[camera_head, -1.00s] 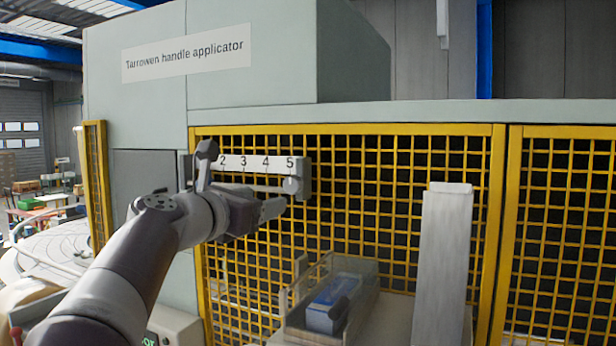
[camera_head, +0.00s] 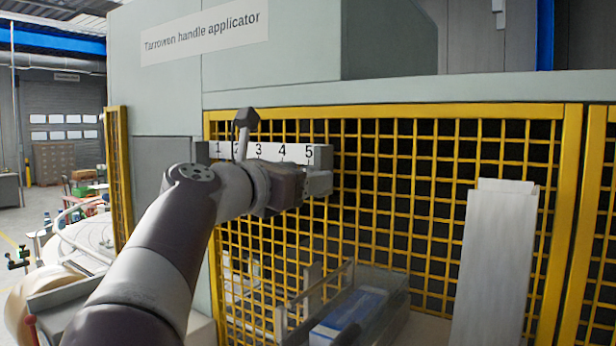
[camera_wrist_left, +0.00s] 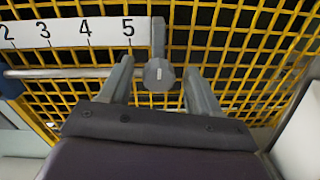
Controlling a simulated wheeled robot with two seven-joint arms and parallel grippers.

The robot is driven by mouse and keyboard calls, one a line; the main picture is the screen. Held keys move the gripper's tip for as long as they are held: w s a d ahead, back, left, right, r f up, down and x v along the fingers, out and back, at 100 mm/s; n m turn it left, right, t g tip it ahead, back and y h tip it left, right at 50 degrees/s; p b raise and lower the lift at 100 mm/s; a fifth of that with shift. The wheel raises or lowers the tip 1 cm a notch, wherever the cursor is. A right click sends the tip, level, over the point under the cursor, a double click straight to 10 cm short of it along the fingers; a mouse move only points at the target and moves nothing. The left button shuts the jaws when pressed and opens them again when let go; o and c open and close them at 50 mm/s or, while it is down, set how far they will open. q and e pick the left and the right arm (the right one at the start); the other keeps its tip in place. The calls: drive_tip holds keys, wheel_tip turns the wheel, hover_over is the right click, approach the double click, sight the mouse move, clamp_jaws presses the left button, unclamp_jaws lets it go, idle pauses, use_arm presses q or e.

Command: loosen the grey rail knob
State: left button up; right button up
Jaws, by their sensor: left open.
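The grey rail knob (camera_wrist_left: 159,73) is round with a short white mark on its face. It sits at the right end of a thin metal rail (camera_wrist_left: 70,72), just below the 5 end of a white numbered scale (camera_wrist_left: 70,32). My left gripper (camera_wrist_left: 157,79) is open, with one finger on each side of the knob in the left wrist view. I cannot tell whether either finger touches it. In the head view my left gripper (camera_head: 322,182) is at the right end of the scale (camera_head: 285,153) and hides the knob. My right gripper is not in view.
A yellow mesh guard (camera_head: 400,112) stands behind the scale. A clear-sided tray (camera_head: 392,296) with a blue-and-white box (camera_head: 345,315) is below right. A tall pale panel (camera_head: 492,265) stands farther right. The space between scale and panel is clear.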

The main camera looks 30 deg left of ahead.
use_arm(q)
drive_tip(key=shift+w+f, duration=0.1)
drive_tip(key=shift+w, duration=0.15)
drive_tip(key=shift+w+f, duration=0.15)
drive_tip(key=shift+w, duration=0.25)
drive_tip(key=c, duration=0.4)
drive_tip(key=shift+w, duration=0.2)
drive_tip(key=c, duration=0.5)
drive_tip(key=shift+c, duration=0.7)
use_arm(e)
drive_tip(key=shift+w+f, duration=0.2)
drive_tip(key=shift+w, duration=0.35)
